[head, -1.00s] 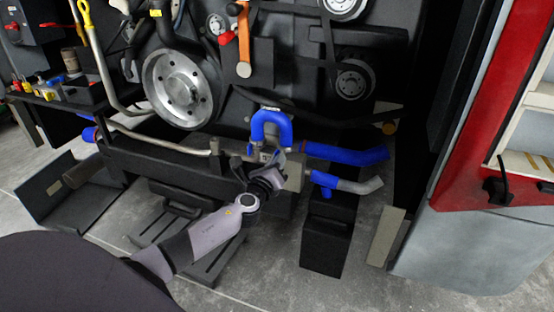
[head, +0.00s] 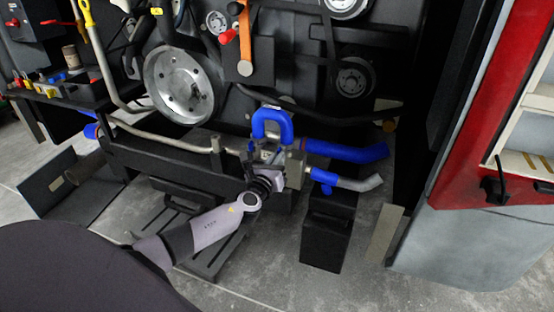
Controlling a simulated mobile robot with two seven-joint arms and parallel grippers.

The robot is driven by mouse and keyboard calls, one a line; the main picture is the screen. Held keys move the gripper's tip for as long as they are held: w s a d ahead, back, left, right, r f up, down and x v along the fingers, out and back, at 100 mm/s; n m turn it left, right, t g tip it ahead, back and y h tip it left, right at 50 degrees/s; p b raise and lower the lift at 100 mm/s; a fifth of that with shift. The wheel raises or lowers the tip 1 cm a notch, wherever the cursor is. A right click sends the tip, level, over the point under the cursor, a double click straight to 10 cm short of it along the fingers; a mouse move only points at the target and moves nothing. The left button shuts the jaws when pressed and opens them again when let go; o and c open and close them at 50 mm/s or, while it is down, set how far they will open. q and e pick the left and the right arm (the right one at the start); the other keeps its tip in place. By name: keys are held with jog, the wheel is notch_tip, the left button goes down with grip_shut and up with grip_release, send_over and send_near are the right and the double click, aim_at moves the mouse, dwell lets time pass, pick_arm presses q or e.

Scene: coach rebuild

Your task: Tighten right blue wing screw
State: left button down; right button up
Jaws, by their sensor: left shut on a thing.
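My left gripper (head: 267,157) comes up from the lower left and is at the metal block (head: 295,172), just under the blue U-shaped hose (head: 272,117). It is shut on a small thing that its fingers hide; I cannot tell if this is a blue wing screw. A small blue stub (head: 327,190) hangs below the short blue sleeve (head: 322,177) at the right of the block; I cannot tell whether it is a wing screw. The gripper is apart from this stub. My right gripper is not in view.
A long blue hose (head: 347,153) runs right from the block. A black box (head: 327,240) stands on the floor below. A large metal pulley (head: 178,87) is at the upper left. A red-edged cabinet (head: 470,240) bounds the right side.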

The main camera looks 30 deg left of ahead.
pick_arm(q)
jog(key=shift+f, duration=0.1)
jog(key=c, duration=1.2)
grip_release()
jog(key=shift+c, duration=0.2)
jog(key=shift+s, duration=0.1)
jog(key=p+v, duration=0.1)
jog(key=v, duration=0.6)
jog(key=shift+p, duration=0.35)
